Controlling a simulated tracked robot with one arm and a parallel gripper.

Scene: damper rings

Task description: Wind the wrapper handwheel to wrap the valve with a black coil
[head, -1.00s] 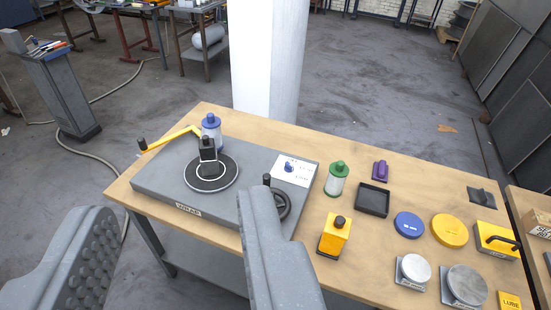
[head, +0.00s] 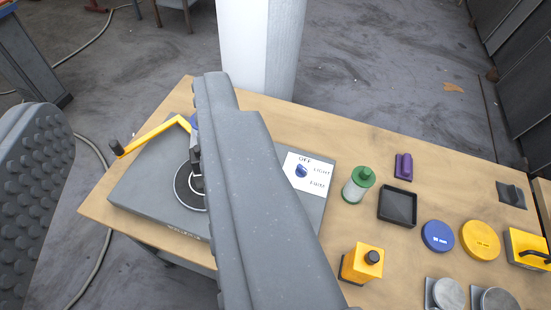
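The grey wrapper unit (head: 140,185) lies on the wooden workbench, partly behind my right finger. Its yellow crank arm (head: 152,136) with a black knob sticks out at the left. The round turntable (head: 183,195) and the black part standing on it (head: 195,165) are half hidden by the finger; whether this part is the valve or carries a coil I cannot tell. The black handwheel is hidden behind the finger. A blue dial (head: 301,170) sits on a white panel marked OFF, LIGHT and FIRM. My gripper (head: 128,105) is open, fingers wide apart with nothing visible between them.
A white pillar (head: 258,45) stands behind the bench. To the right are a green-capped jar (head: 358,185), a black tray (head: 397,208), a yellow block with a black knob (head: 362,264), a purple item (head: 403,166), and blue (head: 437,236) and yellow (head: 480,240) discs.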

